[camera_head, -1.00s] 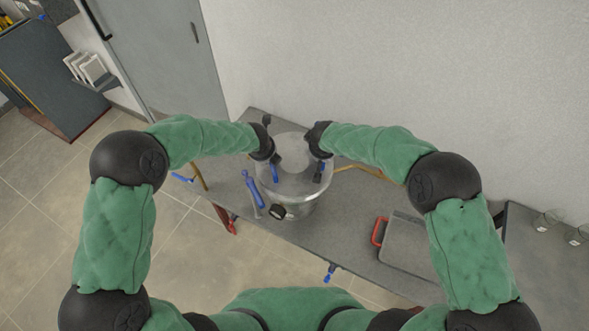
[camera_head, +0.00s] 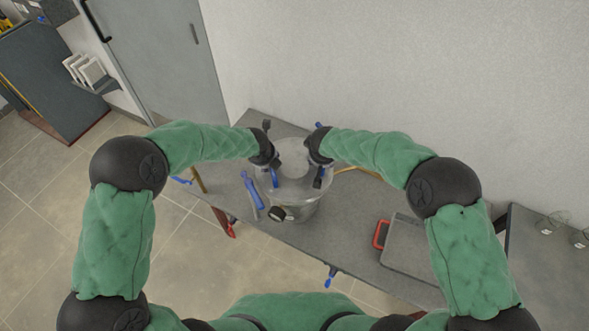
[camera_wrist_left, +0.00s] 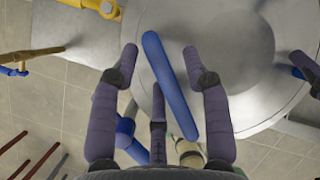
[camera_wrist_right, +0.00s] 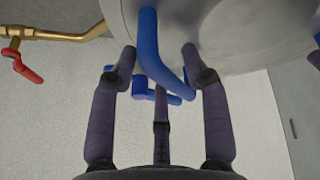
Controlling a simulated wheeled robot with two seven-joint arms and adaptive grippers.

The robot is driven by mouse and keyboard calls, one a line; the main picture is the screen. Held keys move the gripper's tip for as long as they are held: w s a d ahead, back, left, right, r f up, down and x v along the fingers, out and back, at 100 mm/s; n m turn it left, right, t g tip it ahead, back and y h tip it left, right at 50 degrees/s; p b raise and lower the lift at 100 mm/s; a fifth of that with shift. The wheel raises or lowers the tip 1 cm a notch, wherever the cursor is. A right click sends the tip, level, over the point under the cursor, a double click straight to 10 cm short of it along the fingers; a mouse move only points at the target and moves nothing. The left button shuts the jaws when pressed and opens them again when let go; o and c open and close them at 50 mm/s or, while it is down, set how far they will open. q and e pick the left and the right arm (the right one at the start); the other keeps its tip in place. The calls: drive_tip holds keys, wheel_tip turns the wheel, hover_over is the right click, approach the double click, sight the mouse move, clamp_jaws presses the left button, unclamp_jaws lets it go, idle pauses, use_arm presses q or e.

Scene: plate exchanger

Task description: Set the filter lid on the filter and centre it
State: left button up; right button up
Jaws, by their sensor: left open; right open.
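The filter (camera_head: 302,212) is a round metallic vessel on the table. The filter lid (camera_head: 293,157), a grey disc with a paler round centre, is at its top; whether it is centred I cannot tell. My left gripper (camera_head: 273,165) is at the lid's left side, open. In the left wrist view a blue bar handle (camera_wrist_left: 172,85) lies slanted between its spread fingers, apart from them. My right gripper (camera_head: 318,165) is open at the lid's right side.
A dial gauge (camera_head: 278,213) and a blue-handled valve (camera_head: 252,188) stand at the filter's front left. A grey tray (camera_head: 410,245) with a red handle lies on the table (camera_head: 345,235) to the right. The wall (camera_head: 400,70) is close behind.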

drive_tip(key=shift+r, duration=0.1)
use_arm(q)
drive_tip(key=v, duration=1.2)
use_arm(e)
drive_tip(key=v, duration=1.2)
use_arm(q)
drive_tip(key=shift+a, duration=0.1)
